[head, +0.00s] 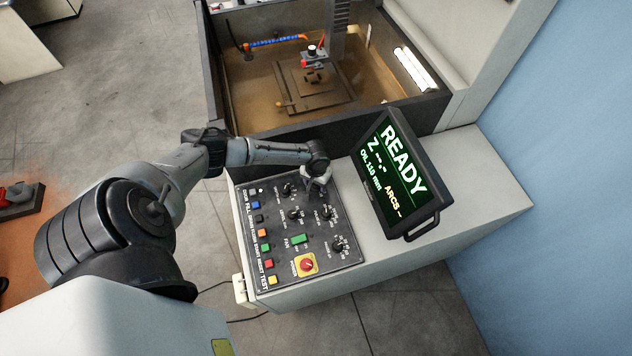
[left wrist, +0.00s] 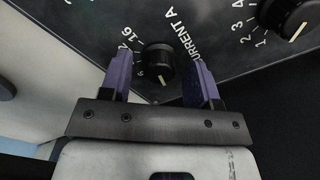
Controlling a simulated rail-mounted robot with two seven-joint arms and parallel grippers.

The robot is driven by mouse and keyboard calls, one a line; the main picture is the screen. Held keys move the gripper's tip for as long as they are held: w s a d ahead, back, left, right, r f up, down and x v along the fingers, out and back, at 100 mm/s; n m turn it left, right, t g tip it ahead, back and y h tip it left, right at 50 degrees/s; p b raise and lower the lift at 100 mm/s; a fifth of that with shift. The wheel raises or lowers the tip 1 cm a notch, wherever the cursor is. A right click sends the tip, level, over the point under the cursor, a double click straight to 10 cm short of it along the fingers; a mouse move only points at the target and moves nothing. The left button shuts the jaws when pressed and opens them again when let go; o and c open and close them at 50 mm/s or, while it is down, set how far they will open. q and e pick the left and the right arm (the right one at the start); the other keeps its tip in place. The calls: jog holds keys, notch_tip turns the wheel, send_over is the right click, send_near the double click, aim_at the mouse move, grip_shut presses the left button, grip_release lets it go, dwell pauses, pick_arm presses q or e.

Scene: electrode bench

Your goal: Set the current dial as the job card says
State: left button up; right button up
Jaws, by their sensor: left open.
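The current dial (left wrist: 159,60) is a round black knob with a pale pointer mark, beside the lettering "CURRENT A" in the left wrist view. Numbers including 12 and 16 show around it; the exact setting is hard to read. My left gripper (head: 318,184) is at the top right corner of the control panel (head: 275,232). Its two purple fingers are open, one on each side of the dial, with gaps between them and the knob. In the head view the gripper hides this dial. No job card can be made out. My right gripper is out of view.
Another knob (left wrist: 290,17) is close by at the upper right of the left wrist view. The panel also bears coloured buttons and a red stop button (head: 307,265) on yellow. A screen (head: 391,178) reading "READY" stands to the right. An open tank (head: 240,98) lies behind.

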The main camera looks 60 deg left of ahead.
pick_arm(q)
jog(key=shift+c, duration=0.2)
jog(key=c, duration=0.9)
jog(key=shift+m, duration=0.4)
jog(key=m, duration=0.3)
jog(key=shift+p, duration=0.35)
jog(key=m, duration=0.4)
jog(key=shift+m, duration=0.3)
jog(key=m, duration=0.4)
jog(key=shift+m+b, duration=0.3)
jog(key=m, duration=0.4)
jog(key=shift+m+b, duration=0.3)
jog(key=shift+b, duration=0.1)
